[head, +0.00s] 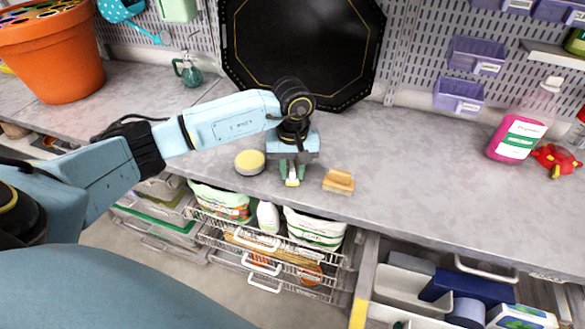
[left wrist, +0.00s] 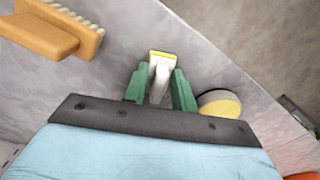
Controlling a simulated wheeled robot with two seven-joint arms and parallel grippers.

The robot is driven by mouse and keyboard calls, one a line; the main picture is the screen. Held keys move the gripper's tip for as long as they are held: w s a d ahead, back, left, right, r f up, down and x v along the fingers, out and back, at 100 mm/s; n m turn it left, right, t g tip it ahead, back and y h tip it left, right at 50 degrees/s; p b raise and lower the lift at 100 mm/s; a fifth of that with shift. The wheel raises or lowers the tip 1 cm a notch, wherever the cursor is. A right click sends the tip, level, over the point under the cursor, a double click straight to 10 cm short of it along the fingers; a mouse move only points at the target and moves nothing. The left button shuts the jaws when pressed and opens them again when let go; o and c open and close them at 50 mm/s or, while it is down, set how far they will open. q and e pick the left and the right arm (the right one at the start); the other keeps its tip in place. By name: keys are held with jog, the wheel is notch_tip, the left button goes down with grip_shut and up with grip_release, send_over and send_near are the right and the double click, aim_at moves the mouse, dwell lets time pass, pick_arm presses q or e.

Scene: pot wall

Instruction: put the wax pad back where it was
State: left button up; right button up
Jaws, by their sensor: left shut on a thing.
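A round pad, yellow on its face with a pale side, looks like the wax pad (head: 250,162). It lies on the grey worktop near the front edge, left of my left gripper (head: 290,171). It also shows in the left wrist view (left wrist: 219,103), right of the fingers and apart from them. My left gripper's green fingers (left wrist: 160,88) point down and are shut on a small white thing with a yellow edge (left wrist: 161,64). I cannot tell whether that thing touches the worktop. My right gripper is not in view.
A wooden brush (head: 338,181) lies just right of the left gripper. A black octagonal tray (head: 300,50) leans against the pegboard behind. A green sprayer (head: 188,71) and an orange pot (head: 52,55) stand left. A pink bottle (head: 515,138) stands right. Open drawers (head: 275,270) lie below the front edge.

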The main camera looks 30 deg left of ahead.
pick_arm(q)
jog(key=o, duration=1)
jog(key=shift+c, duration=0.2)
notch_tip(320, 180, up, 13)
jog(key=shift+r, duration=0.2)
